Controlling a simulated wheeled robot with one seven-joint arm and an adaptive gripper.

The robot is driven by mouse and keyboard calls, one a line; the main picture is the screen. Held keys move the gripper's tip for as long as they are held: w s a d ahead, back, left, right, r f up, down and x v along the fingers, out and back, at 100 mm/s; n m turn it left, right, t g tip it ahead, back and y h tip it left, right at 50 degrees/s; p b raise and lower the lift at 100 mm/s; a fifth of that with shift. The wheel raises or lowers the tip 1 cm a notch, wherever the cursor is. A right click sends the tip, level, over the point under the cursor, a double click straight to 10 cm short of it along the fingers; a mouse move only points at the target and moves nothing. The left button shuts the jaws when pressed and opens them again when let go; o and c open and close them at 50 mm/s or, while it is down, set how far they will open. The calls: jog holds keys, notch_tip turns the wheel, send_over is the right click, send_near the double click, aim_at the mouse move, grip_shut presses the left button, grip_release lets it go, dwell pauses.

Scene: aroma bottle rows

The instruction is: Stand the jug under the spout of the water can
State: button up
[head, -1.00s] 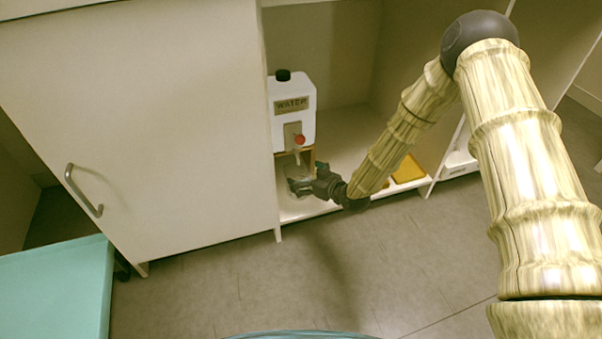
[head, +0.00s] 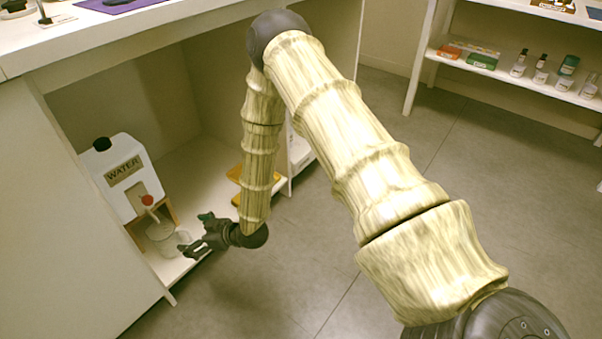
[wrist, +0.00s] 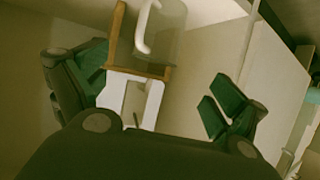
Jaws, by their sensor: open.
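The white water can (head: 122,178) with a black cap and a red tap (head: 147,200) stands on a wooden stand inside the low cabinet. The clear jug (head: 160,238) stands upright below the spout on the cabinet floor, partly hidden by my gripper. In the wrist view the jug (wrist: 170,38) shows its pale handle at the top of the picture, beside the wooden stand (wrist: 140,70). My gripper (head: 193,233) is open just right of the jug. In the wrist view its fingers (wrist: 157,88) are spread with nothing held; whether one touches the jug I cannot tell.
A yellow item (head: 238,176) lies further right in the cabinet, behind my arm. The counter (head: 60,42) overhangs the cabinet. A shelf unit (head: 510,72) with bottles and boxes stands at the back right. The grey floor (head: 310,225) between is clear.

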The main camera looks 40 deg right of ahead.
jog(key=s+d+f+m+g+h, duration=0.25)
jog(key=s+f, duration=0.35)
jog(key=s, duration=0.4)
jog(key=s+d+f+m+g+h, duration=0.2)
jog(key=s+d+f, duration=0.25)
jog(key=s, duration=0.55)
jog(key=s+d+m+g+h, duration=0.1)
jog(key=s+d, duration=0.3)
jog(key=s, duration=0.6)
jog(key=s+d+f+m+g+h, duration=0.1)
jog(key=s+d+m+g+h, duration=0.1)
jog(key=s, duration=0.9)
jog(key=shift+s+d+g+h, duration=0.3)
jog(key=shift+d+g+h, duration=0.15)
jog(key=shift+d+g, duration=0.7)
